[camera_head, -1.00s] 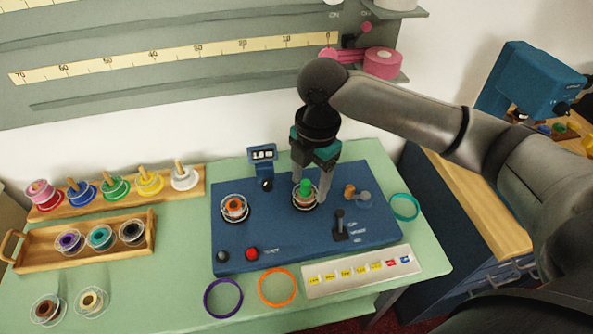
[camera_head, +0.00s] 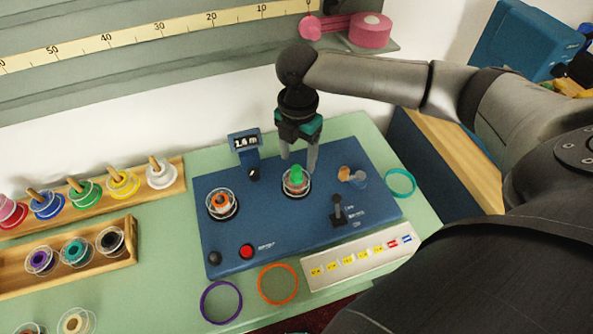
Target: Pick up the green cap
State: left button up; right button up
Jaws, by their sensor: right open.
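The green cap (camera_head: 297,173) stands on top of a spool (camera_head: 296,187) on the right side of the blue winding machine (camera_head: 225,244). My right gripper (camera_head: 299,163) is open and points down right above and behind the cap. One finger shows on each side, and the right finger reaches down near the cap. I cannot tell whether the fingers touch it. My left gripper is not in view.
A second spool with an orange top (camera_head: 221,203) sits on the machine's left. A display (camera_head: 245,141), a lever (camera_head: 337,211) and a red button (camera_head: 246,251) are near. Purple (camera_head: 221,302), orange (camera_head: 278,284) and teal (camera_head: 400,183) rings lie around it. Spool racks (camera_head: 132,244) stand left.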

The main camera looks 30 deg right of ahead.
aim_at(297, 168)
jog(key=f+b, duration=0.1)
jog(key=f, duration=0.4)
jog(key=shift+w+f, duration=0.15)
jog(key=shift+w, duration=0.05)
grip_shut()
dwell(0.3)
